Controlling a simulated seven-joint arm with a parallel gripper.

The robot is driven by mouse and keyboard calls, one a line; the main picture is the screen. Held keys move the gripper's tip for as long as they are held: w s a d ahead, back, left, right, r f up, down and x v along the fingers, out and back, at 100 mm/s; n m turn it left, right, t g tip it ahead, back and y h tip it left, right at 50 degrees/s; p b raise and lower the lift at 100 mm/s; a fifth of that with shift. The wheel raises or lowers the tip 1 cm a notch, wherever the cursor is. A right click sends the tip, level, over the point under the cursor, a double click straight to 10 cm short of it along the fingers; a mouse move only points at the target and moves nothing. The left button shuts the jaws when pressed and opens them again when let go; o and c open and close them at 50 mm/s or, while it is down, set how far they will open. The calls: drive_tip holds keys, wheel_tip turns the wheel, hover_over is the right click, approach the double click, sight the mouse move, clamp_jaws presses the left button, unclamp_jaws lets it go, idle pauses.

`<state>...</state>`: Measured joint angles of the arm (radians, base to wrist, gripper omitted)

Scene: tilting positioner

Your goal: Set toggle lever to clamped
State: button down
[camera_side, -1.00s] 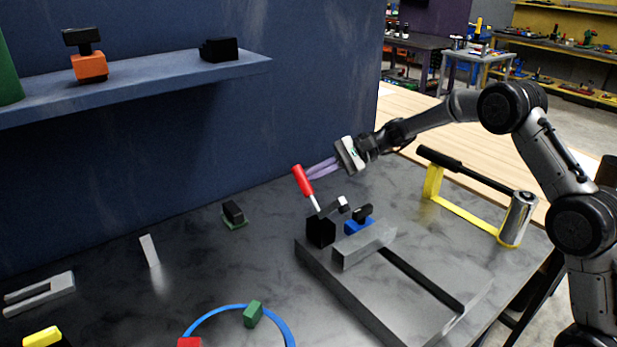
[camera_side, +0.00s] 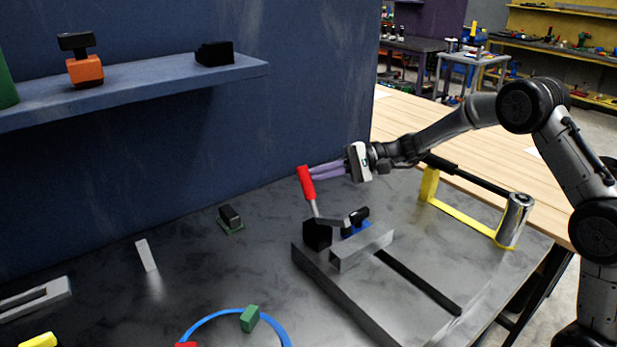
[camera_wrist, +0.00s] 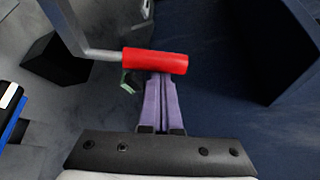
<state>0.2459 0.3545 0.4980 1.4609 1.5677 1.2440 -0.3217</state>
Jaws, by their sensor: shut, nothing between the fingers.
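My gripper (camera_side: 312,171) has long purple fingers, shut together, with the tips at the right side of the red handle. In the wrist view the fingertips (camera_wrist: 158,78) are at the red handle (camera_wrist: 155,61), which lies across them; the handle is not between them. Whether they touch it is hard to tell.
A grey bar (camera_side: 360,247) and a blue-and-black part (camera_side: 356,222) sit beside the lever base. A yellow frame with a metal cylinder (camera_side: 514,220) stands to the right. A blue wall and shelf (camera_side: 150,93) are behind. A blue ring (camera_side: 276,322) lies in front.

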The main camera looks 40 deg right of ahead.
drive_tip(key=s+n, duration=0.1)
drive_tip(key=s+r+n+t+y, duration=0.1)
drive_tip(key=s+n, duration=0.1)
drive_tip(key=shift+t, duration=0.3)
drive_tip(key=shift+s+r+y, duration=0.1)
drive_tip(key=shift+s+y, duration=0.2)
drive_tip(key=shift+s, duration=0.3)
drive_tip(key=shift+s, duration=0.1)
approach(310, 178)
drive_tip(key=d, duration=0.1)
drive_tip(key=w+d, duration=0.1)
drive_tip(key=d, duration=0.1)
drive_tip(key=shift+w, duration=0.1)
idle(0.5)
